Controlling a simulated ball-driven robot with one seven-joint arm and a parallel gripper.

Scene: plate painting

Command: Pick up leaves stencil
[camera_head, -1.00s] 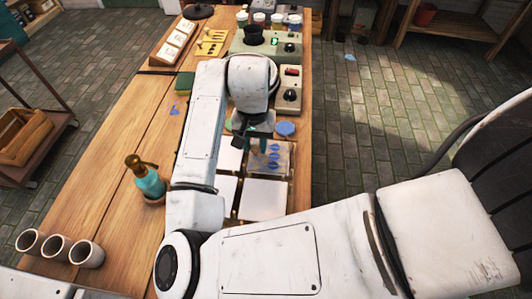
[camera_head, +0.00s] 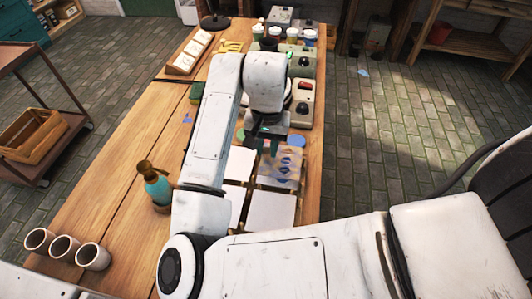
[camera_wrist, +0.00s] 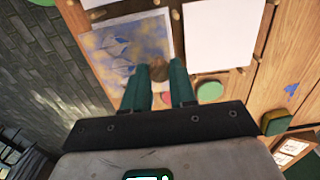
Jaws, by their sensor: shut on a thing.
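The leaves stencil (camera_head: 287,172) is a see-through sheet with blue leaf shapes, at the far right of a group of white tiles. It also shows in the wrist view (camera_wrist: 112,50), just beyond the fingers. My gripper (camera_head: 267,146) is at its left far edge in the head view. In the wrist view my gripper's green fingers (camera_wrist: 160,72) close around a round brown knob (camera_wrist: 158,70) at the sheet's edge. Whether the sheet is clear of the surface below is hard to tell.
White square tiles (camera_head: 270,212) lie close by. Beyond are a blue disc (camera_head: 296,140), a green sponge (camera_head: 197,92) and machines (camera_head: 302,103). The table's middle left is bare.

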